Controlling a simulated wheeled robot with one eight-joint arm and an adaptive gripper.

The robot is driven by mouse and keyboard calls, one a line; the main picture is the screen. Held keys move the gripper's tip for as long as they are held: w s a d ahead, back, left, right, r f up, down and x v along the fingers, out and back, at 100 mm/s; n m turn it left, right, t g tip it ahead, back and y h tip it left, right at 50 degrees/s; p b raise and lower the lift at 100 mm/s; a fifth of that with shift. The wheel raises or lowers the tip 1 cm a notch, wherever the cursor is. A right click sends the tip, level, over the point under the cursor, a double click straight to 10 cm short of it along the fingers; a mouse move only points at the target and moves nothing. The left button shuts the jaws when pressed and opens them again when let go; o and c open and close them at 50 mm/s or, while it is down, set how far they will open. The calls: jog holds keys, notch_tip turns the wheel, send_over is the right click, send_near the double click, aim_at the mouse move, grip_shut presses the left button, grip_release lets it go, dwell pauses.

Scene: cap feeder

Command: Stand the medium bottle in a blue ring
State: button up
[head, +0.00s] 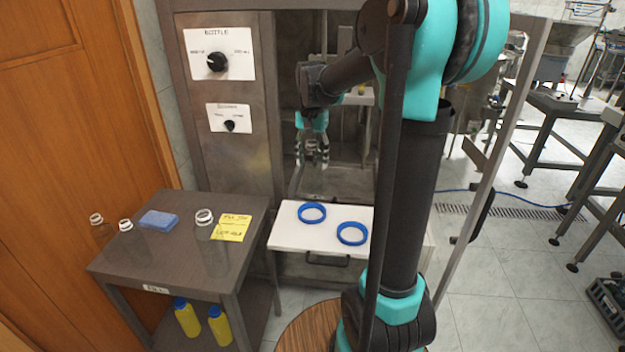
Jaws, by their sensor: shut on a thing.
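My gripper (313,148) points down in front of the metal machine, above and behind the white board (285,236). It is shut on a clear bottle (311,180) that hangs below the fingers, roughly upright. The bottle is see-through and faint, so its size and base are hard to make out. Two blue rings lie flat on the white board: a left ring (311,221) and a right, nearer ring (351,243). Both look empty. The held bottle shows above the left ring in the picture; it appears behind the ring and apart from it.
Several clear bottles stand on the grey side table (178,268), including one at the right (205,229). A blue sponge (159,220) and a yellow note (233,227) lie there too. Yellow bottles (187,318) stand on its lower shelf. A machine panel with knobs (218,58) rises behind.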

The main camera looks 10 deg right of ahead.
aim_at(312, 142)
jog(key=shift+f, duration=3.6)
jog(key=o, duration=0.9)
jog(key=shift+f, duration=0.1)
jog(key=shift+o, duration=0.2)
notch_tip(312, 142, up, 12)
jog(key=shift+s, duration=0.1)
jog(key=s+d+f+n+t, duration=0.1)
jog(key=s+f+n, duration=0.1)
jog(key=s+f, duration=0.4)
jog(key=s+d+f+n+t, duration=0.1)
jog(key=s+f+n, duration=0.1)
jog(key=s+f, duration=0.5)
jog(key=s+d+f+n+t, duration=0.1)
jog(key=s+d+f+t, duration=0.1)
jog(key=s+f, duration=0.4)
jog(key=shift+s+f+n, duration=0.2)
jog(key=shift+s, duration=0.5)
jog(key=shift+s+f+n, duration=0.15)
jog(key=shift+s+n, duration=0.05)
jog(key=shift+s, duration=0.5)
